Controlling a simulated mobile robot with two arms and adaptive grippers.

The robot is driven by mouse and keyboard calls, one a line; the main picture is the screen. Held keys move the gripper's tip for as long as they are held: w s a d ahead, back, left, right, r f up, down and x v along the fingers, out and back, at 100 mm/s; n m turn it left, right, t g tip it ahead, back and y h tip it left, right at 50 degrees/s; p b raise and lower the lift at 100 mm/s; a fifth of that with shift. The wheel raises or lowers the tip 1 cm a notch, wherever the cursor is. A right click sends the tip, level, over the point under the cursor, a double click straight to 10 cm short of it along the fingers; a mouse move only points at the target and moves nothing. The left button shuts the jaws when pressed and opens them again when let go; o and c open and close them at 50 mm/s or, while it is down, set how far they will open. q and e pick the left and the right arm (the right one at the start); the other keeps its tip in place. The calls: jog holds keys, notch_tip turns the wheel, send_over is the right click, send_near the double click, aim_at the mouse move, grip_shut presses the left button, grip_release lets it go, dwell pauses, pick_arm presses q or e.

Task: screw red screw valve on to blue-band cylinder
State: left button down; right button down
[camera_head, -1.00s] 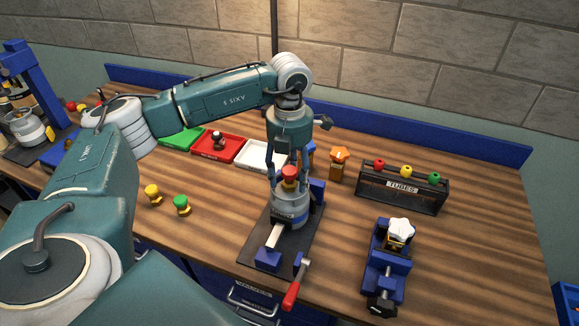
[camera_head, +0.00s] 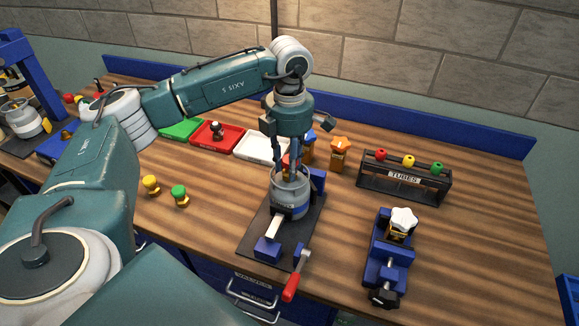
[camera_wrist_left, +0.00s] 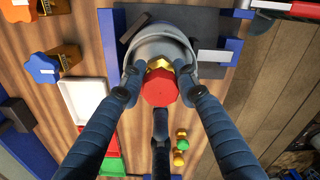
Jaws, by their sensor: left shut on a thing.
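The blue-band cylinder (camera_head: 291,201), grey with a blue band, stands upright in a blue clamp on a dark plate. My left gripper (camera_head: 291,178) points down at its top. In the left wrist view, the red screw valve (camera_wrist_left: 160,89), with a gold hexagonal part, sits between the fingertips of my left gripper (camera_wrist_left: 158,84), shut on it. The valve lies over the near rim of the cylinder (camera_wrist_left: 163,43) in that view; how its thread meets the cylinder is hidden. In the head view the fingers mostly cover the valve. My right gripper is not in view.
A clamp crank with a red handle (camera_head: 291,288) is in front. A blue vise (camera_head: 388,262) holds a white-topped valve (camera_head: 403,220). A tubes rack (camera_head: 404,182) stands right. Yellow (camera_head: 151,185) and green (camera_head: 180,195) valves lie left, near green, red and white trays (camera_head: 262,149).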

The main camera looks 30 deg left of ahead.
pick_arm(q)
jog(key=m+b, duration=0.1)
jog(key=m, duration=0.3)
jog(key=shift+f+m, duration=0.15)
jog(key=shift+m, duration=0.25)
jog(key=m+b, duration=0.1)
jog(key=m, duration=0.5)
jog(key=shift+b, duration=0.4)
jog(key=shift+m, duration=1.2)
jog(key=c, duration=1.2)
grip_release()
